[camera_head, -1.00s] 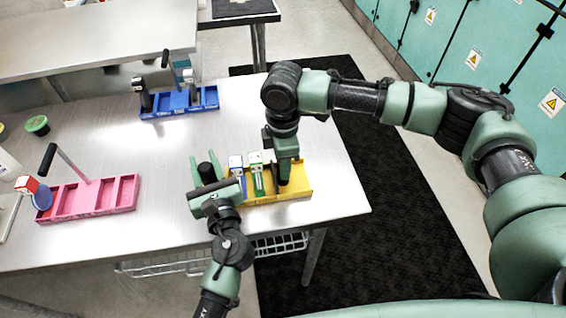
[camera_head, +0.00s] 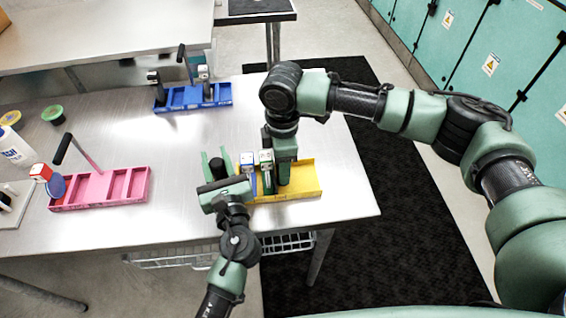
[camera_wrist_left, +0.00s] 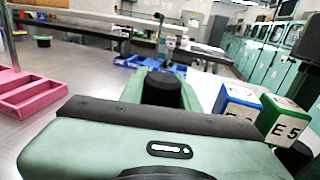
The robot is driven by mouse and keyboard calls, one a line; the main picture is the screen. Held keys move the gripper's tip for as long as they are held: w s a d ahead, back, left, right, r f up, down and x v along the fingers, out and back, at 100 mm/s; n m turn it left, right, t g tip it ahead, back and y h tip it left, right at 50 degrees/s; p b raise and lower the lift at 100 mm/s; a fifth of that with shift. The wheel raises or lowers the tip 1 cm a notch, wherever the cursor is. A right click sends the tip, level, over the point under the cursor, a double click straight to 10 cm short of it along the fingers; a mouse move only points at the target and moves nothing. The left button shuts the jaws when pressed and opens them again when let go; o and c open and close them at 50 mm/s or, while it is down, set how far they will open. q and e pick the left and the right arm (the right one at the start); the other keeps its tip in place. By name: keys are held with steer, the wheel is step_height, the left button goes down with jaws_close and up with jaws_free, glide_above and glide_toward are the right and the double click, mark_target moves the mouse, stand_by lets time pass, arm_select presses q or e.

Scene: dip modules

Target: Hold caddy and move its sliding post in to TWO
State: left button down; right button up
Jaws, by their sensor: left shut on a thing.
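The yellow caddy (camera_head: 304,184) lies at the front right of the table. My right gripper (camera_head: 284,180) points down into the caddy, just right of the green block. Its fingertips are hidden, so I cannot tell its opening or contact. The sliding post is not clearly distinguishable.
A pink caddy (camera_head: 62,207) with a slanted black-gripped handle lies on the left. A blue caddy (camera_head: 226,98) stands at the back. Small tubs (camera_head: 53,114) and a white bottle (camera_head: 14,146) stand far left. The table's middle is clear; its right edge is close.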

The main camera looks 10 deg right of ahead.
step_height(320, 180, up, 12)
stand_by(0.6)
